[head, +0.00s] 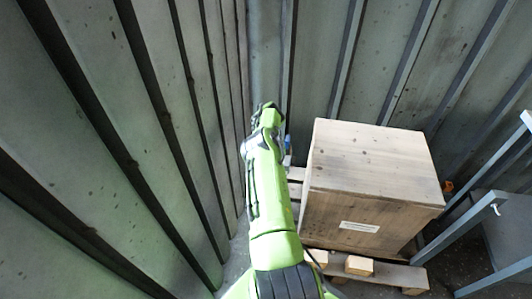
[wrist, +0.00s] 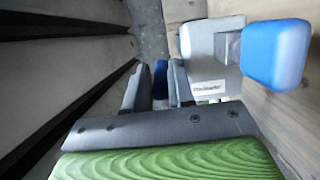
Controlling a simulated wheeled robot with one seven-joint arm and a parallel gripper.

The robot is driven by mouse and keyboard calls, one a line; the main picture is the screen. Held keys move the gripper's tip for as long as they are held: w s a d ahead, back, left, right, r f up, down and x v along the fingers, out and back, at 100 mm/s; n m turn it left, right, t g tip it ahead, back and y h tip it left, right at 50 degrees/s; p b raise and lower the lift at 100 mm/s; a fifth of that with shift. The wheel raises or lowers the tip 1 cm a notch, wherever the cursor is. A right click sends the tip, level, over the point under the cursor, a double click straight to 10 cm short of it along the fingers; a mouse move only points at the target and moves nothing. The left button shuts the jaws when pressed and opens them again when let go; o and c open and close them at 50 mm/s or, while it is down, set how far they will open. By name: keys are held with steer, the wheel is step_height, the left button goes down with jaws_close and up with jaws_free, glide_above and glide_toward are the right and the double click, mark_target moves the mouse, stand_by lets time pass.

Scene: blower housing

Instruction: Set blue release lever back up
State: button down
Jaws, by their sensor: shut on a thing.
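My gripper (wrist: 158,88) is low in the middle of the wrist view, its two dark fingers pointing away from the camera. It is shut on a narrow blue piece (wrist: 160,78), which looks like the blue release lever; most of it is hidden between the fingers. Right of the fingers is a pale grey housing (wrist: 208,60) with a small label. A larger blue block (wrist: 278,55) sits on a grey stem at its right side. In the head view a small bit of blue (head: 287,140) shows beside my arm; my fingers are hidden there.
A wooden crate (head: 370,180) on a pallet (head: 375,270) stands close to the right of my arm. Ribbed metal walls (head: 150,130) close in on the left and back. Grey metal railings (head: 480,230) stand at the far right.

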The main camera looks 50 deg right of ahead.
steer(key=shift+d, duration=0.1)
stand_by(0.3)
steer(key=c, duration=1.3)
jaws_free()
steer(key=p+v, duration=0.5)
steer(key=v, duration=1)
steer(key=shift+d+r, duration=0.1)
steer(key=shift+r, duration=0.3)
